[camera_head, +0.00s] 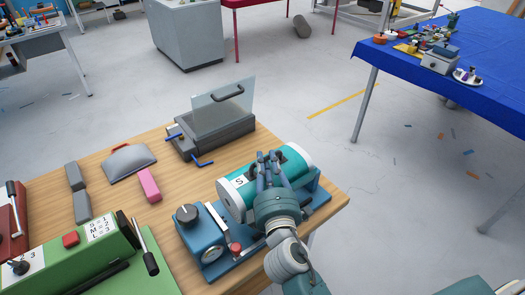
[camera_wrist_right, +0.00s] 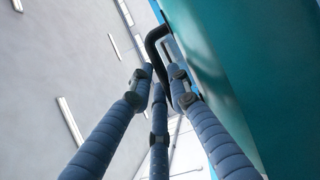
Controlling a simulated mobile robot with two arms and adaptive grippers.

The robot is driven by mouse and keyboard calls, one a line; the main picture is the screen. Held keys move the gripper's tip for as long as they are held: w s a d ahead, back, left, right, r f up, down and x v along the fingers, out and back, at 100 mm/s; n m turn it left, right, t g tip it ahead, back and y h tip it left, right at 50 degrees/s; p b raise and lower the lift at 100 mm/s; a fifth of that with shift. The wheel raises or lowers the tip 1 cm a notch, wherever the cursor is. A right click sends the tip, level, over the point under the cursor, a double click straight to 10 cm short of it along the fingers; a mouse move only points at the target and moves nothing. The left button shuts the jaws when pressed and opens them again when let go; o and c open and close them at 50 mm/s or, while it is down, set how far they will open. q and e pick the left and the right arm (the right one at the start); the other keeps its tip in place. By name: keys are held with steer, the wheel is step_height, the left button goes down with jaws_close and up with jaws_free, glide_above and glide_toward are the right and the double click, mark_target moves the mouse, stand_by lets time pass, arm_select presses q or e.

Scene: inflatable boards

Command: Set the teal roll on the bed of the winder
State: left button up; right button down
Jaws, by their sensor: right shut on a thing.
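The teal roll (camera_head: 296,154) has a white end marked S and lies over the blue winder (camera_head: 203,247) at the table's right end. In the right wrist view the roll's teal surface (camera_wrist_right: 245,70) fills the right side, with a black handle (camera_wrist_right: 152,42) on it. My right gripper (camera_head: 268,163) is over the middle of the roll, with its blue fingers (camera_wrist_right: 160,82) closed at the handle. The gripper and arm hide part of the roll and bed. I cannot tell whether the roll touches the bed. My left gripper is not in view.
A green machine (camera_head: 85,250) with a size label stands at the front left. A grey box with a clear raised lid (camera_head: 222,100) is behind the winder. Grey blocks (camera_head: 81,207), a pink block (camera_head: 149,184) and a grey cushion-like piece (camera_head: 128,163) lie on the wooden table.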

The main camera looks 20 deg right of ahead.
mark_target(265, 184)
steer(key=shift+w+a, duration=0.1)
steer(key=shift+w, duration=0.45)
steer(key=shift+s+f+b, duration=0.2)
steer(key=shift+s+b, duration=0.05)
steer(key=shift+b, duration=0.15)
steer(key=shift+s+f, duration=0.1)
steer(key=shift+f, duration=0.15)
step_height(265, 184, down, 6)
steer(key=b, duration=0.5)
steer(key=shift+r+b, duration=0.15)
steer(key=shift+b, duration=0.2)
steer(key=shift+f+b, duration=0.55)
steer(key=c, duration=1.6)
jaws_free()
steer(key=shift+o, duration=0.2)
steer(key=shift+f, duration=0.2)
steer(key=shift+s+a+f, duration=0.1)
steer(key=shift+s+a, duration=0.05)
steer(key=shift+s, duration=0.3)
steer(key=s+a, duration=0.1)
steer(key=s, duration=1)
steer(key=shift+a+r, duration=0.3)
